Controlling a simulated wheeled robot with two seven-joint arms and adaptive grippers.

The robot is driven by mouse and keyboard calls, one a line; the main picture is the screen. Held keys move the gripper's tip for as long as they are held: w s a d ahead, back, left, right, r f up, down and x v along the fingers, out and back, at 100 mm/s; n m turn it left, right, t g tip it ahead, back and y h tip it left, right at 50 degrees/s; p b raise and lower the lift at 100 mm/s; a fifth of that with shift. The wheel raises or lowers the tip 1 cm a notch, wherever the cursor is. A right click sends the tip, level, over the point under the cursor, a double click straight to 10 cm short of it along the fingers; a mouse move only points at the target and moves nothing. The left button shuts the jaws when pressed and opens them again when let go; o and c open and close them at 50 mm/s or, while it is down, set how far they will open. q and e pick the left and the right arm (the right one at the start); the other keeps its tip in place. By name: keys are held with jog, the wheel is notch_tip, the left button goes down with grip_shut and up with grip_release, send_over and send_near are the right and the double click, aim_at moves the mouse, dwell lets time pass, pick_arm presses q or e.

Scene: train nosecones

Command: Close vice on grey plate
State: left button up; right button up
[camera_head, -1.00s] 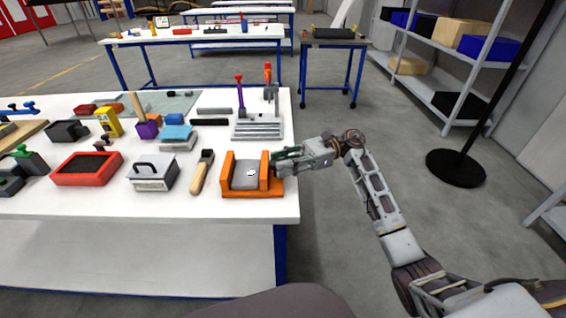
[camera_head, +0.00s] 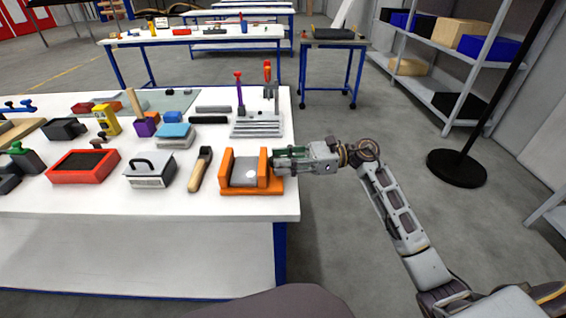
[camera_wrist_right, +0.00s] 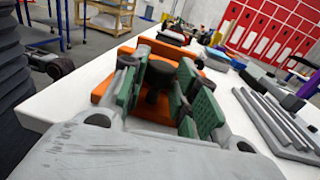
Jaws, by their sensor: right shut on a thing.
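The orange vice (camera_head: 235,188) sits near the front right corner of the white table. The grey plate (camera_head: 244,176) lies between its two upright orange jaws, with a small white spot on it. My right gripper (camera_head: 277,161) reaches in from the right at the vice's right side. In the right wrist view its green-padded fingers (camera_wrist_right: 158,80) are shut around a dark knob-like handle (camera_wrist_right: 156,72) in front of the orange vice (camera_wrist_right: 145,46). My left gripper is not in view.
A wooden-handled tool (camera_head: 201,170) and a grey box with a black handle (camera_head: 150,170) stand left of the vice. A grey slotted block (camera_head: 257,126) stands behind it. The table's right edge is close to the vice, with open floor beyond.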

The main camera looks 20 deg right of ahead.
jog(key=t, duration=0.1)
jog(key=m+t, duration=0.1)
jog(key=shift+s+m+t+h, duration=0.2)
jog(key=shift+m+t+h, duration=0.1)
jog(key=shift+t, duration=0.1)
jog(key=shift+s+a+m+t+h, duration=0.15)
jog(key=shift+m+t+h, duration=0.45)
jog(key=shift+m+t, duration=0.55)
jog(key=shift+r+t+p, duration=0.1)
jog(key=shift+t+p, duration=0.3)
jog(key=shift+t, duration=0.15)
jog(key=shift+s+m+t+h, duration=0.1)
jog(key=shift+m+t+h, duration=0.3)
jog(key=shift+m+h, duration=0.1)
jog(key=shift+m+t+h+p, duration=0.3)
jog(key=shift+m+t+p, duration=0.05)
jog(key=shift+t+p, duration=0.2)
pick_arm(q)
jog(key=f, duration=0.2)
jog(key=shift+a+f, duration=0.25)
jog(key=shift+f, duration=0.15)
